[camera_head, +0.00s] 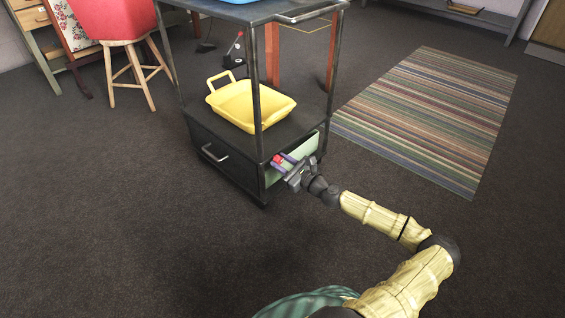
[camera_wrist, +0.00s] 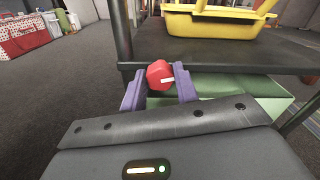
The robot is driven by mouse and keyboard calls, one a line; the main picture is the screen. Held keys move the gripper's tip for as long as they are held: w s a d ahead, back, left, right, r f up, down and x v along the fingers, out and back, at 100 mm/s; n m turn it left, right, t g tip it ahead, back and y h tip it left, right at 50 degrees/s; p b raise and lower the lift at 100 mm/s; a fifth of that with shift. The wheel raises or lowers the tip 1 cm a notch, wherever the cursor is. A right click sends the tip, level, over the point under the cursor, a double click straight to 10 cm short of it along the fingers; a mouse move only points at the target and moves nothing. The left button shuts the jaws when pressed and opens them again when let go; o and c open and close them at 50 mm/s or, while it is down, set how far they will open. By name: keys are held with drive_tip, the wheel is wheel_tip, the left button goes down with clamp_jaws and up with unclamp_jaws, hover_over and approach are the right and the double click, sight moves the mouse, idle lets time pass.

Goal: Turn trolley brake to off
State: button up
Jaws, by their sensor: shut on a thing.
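The trolley (camera_head: 223,136) is a dark metal frame with a lower shelf and a drawer, and a pale green panel shows on its right side (camera_head: 305,148). A red knob with a white mark, seemingly the brake (camera_wrist: 158,72), sits at that side below the shelf edge. It also shows small in the head view. My gripper (camera_head: 279,163) reaches it from the right. Its two purple fingers (camera_wrist: 160,86) stand on either side of the red knob and are shut on it. The knob's base is hidden behind my gripper, and its off mark cannot be read.
A yellow basket (camera_head: 262,124) stands on the trolley's lower shelf, and a blue item (camera_head: 240,1) is on top. A striped rug (camera_head: 430,112) lies to the right. The dark carpet in front is clear.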

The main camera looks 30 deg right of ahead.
drive_tip(key=n, duration=0.4)
drive_tip(key=shift+a+n, duration=0.15)
drive_tip(key=shift+n, duration=0.15)
drive_tip(key=n, duration=0.4)
drive_tip(key=shift+n, duration=0.3)
drive_tip(key=n+b, duration=0.1)
drive_tip(key=n, duration=0.2)
drive_tip(key=shift+f+n, duration=0.1)
drive_tip(key=shift+n, duration=0.2)
drive_tip(key=n+b, duration=0.1)
drive_tip(key=n, duration=0.3)
drive_tip(key=shift+a+n, duration=0.1)
drive_tip(key=shift+n, duration=0.2)
drive_tip(key=n+b, duration=0.1)
drive_tip(key=n, duration=0.3)
drive_tip(key=shift+f+n, duration=0.1)
drive_tip(key=shift+n, duration=0.2)
drive_tip(key=n, duration=0.3)
drive_tip(key=shift+n+b, duration=0.3)
drive_tip(key=shift+b, duration=0.1)
drive_tip(key=n, duration=0.4)
drive_tip(key=shift+p, duration=0.4)
drive_tip(key=shift+n+p, duration=0.7)
drive_tip(key=shift+n, duration=1.1)
